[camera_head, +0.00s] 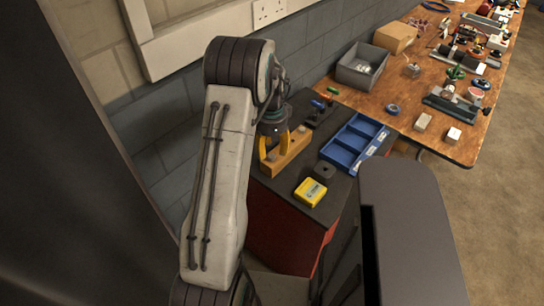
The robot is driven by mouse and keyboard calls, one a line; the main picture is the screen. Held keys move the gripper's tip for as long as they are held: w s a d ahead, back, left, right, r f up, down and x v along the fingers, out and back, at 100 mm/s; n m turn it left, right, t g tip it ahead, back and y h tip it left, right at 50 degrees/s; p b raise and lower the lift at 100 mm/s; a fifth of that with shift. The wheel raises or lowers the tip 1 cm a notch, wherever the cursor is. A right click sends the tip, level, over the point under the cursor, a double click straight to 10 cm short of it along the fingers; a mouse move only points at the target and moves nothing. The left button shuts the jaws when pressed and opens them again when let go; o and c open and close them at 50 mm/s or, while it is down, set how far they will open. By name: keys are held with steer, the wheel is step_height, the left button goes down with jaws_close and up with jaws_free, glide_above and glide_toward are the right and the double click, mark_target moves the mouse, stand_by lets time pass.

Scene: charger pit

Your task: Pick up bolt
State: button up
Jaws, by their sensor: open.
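My gripper (273,154) hangs at the end of my arm, pointing down, with its two yellow fingers spread over a wooden block (291,158) on the dark bench top. A small grey piece (272,155) shows between the fingers at the block's left end. It may be the bolt, but it is too small to be sure. Another small grey piece (301,129) stands at the block's far right end. I cannot tell whether the fingers touch anything.
A blue divided tray (341,157), a yellow box (310,192) and a dark block (324,171) are close to the right on the dark bench top (335,203). A wall stands behind. A wooden table (407,105) with a grey bin (361,80) and several tools lies beyond.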

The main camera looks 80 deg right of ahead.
mark_target(271, 156)
steer(key=shift+f, duration=1.75)
jaws_close()
